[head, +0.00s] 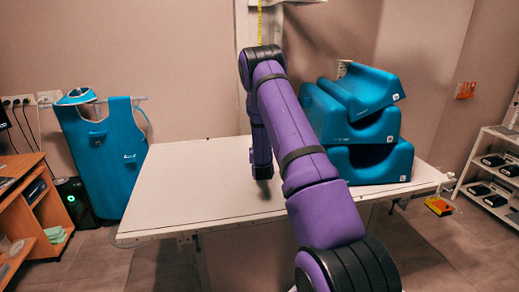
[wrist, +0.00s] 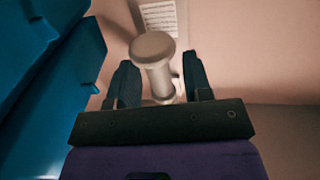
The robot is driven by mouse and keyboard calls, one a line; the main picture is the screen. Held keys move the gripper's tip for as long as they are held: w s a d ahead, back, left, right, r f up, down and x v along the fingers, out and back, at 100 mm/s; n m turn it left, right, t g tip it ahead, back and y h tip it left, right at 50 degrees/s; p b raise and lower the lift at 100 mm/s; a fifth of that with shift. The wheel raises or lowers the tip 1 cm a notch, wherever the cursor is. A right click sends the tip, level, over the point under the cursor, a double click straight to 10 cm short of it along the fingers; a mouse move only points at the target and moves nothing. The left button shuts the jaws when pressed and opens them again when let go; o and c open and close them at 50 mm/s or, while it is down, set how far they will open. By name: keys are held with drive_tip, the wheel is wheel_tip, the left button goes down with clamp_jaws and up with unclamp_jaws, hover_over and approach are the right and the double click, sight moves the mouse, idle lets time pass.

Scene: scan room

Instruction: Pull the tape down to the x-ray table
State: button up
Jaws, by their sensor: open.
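The yellow tape (head: 260,22) hangs straight down at the top of the head view, in front of a pale column. Its lower part is hidden behind my arm's elbow. The white x-ray table (head: 190,190) lies below it across the middle. No tape shows in the wrist view.
Stacked teal cushions (head: 368,128) stand on the table's right half; teal surfaces (wrist: 35,65) fill the wrist view's left side. A teal apron (head: 103,150) hangs at left. The table's left half is clear.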

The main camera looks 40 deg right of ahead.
drive_tip(key=v, duration=1)
drive_tip(key=shift+a, duration=0.2)
drive_tip(key=shift+s, duration=0.1)
